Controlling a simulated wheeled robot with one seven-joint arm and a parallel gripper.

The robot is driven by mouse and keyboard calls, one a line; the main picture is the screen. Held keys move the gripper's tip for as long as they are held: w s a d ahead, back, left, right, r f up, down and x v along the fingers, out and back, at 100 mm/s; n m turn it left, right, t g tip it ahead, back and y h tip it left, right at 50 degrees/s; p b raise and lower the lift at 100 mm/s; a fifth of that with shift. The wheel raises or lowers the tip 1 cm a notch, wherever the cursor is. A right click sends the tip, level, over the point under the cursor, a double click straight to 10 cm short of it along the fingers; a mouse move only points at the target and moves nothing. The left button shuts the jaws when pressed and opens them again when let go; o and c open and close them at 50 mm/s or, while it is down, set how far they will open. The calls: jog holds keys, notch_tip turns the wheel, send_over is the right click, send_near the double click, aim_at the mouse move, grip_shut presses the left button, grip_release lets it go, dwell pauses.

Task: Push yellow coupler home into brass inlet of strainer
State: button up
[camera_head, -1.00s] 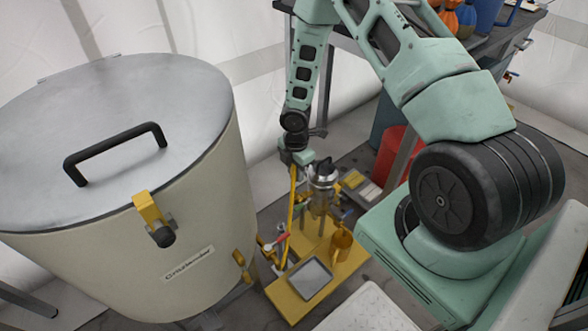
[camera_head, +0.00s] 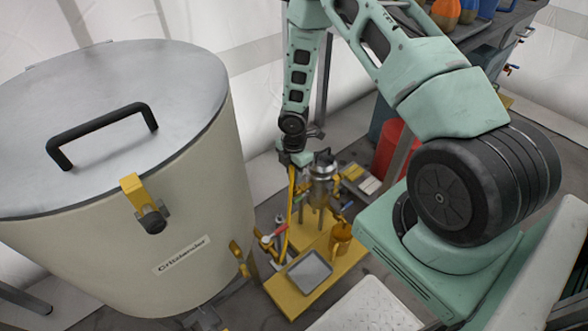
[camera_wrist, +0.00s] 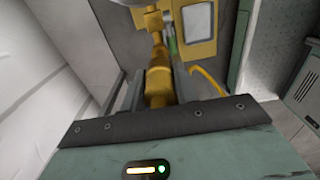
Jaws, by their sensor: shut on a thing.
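My gripper (camera_wrist: 158,76) is shut on the yellow coupler (camera_wrist: 158,88), which lies lengthwise between the fingers in the wrist view. A brass-coloured fitting, seemingly the inlet (camera_wrist: 153,20), stands just ahead of the coupler, roughly in line with it. I cannot tell whether the two touch or how deep the coupler sits. In the head view my gripper (camera_head: 294,160) is beside the upper left of the metal strainer (camera_head: 322,185), which stands upright on a yellow base (camera_head: 336,277). A yellow hose (camera_head: 291,205) hangs below my gripper. The coupler and inlet are too small to make out there.
A large cream vessel (camera_head: 200,215) with a grey lid (camera_head: 100,120) stands close on the left. A grey tray (camera_head: 309,271), a red-handled valve (camera_head: 267,240) and a yellow cup (camera_head: 341,236) are around the base. A red bin (camera_head: 390,150) stands behind, right.

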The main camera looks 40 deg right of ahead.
jog(key=shift+f+b, duration=0.3)
jog(key=shift+f, duration=0.35)
jog(key=shift+p, duration=0.6)
dwell(1.2)
jog(key=shift+f+b, duration=1.1)
jog(key=shift+f, duration=0.6)
jog(key=o, duration=1)
notch_tip(320, 180, up, 17)
jog(key=p, duration=0.5)
jog(key=shift+r, duration=0.2)
